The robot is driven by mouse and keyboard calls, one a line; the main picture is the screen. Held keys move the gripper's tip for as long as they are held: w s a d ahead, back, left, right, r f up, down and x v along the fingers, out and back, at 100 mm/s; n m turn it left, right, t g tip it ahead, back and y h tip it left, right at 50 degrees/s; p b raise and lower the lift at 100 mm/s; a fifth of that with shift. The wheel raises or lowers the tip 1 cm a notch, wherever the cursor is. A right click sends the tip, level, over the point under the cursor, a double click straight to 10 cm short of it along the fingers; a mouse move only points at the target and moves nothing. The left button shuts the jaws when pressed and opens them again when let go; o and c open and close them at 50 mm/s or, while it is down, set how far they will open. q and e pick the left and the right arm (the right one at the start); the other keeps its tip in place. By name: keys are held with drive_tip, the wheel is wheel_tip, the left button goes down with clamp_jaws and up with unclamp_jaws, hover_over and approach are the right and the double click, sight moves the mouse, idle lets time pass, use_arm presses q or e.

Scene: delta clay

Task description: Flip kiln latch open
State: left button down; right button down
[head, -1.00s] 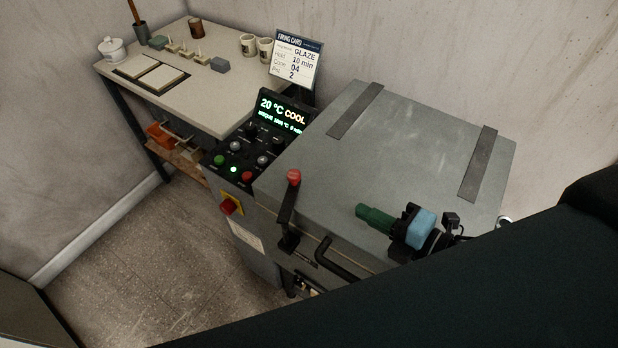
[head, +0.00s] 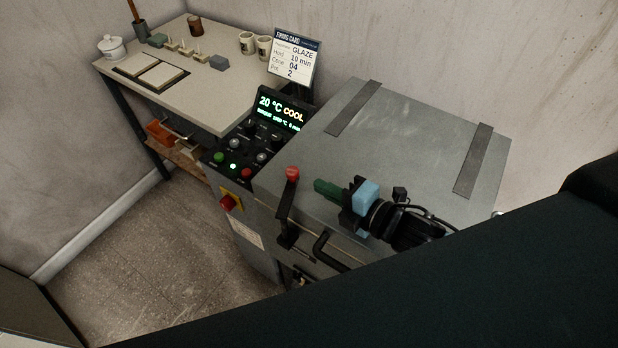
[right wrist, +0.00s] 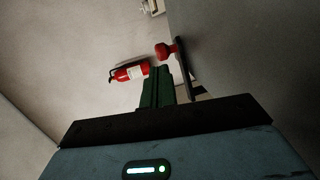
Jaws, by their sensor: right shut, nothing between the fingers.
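The kiln (head: 410,125) has a grey lid, which lies shut. Its latch (head: 286,210) is a dark upright lever at the front edge with a red knob (head: 292,173) on top. In the right wrist view the red knob (right wrist: 165,51) and lever (right wrist: 184,68) show just beyond the fingers. My right gripper (head: 320,187) is shut and empty, with green fingers pointing left toward the lever, a small gap to the right of the knob. It also shows in the right wrist view (right wrist: 157,75). My left gripper is not in view.
A black handle (head: 325,250) sticks out of the kiln's front, right of the latch. A control panel (head: 250,150) is on its left. A table (head: 220,95) with pottery stands behind left. A fire extinguisher (right wrist: 130,73) shows in the right wrist view. My dark arm covers the lower right.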

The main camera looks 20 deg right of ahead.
sight(297, 174)
drive_tip(key=x, duration=0.4)
drive_tip(key=shift+w+a, duration=0.25)
drive_tip(key=shift+w, duration=0.1)
drive_tip(key=shift+d, duration=0.1)
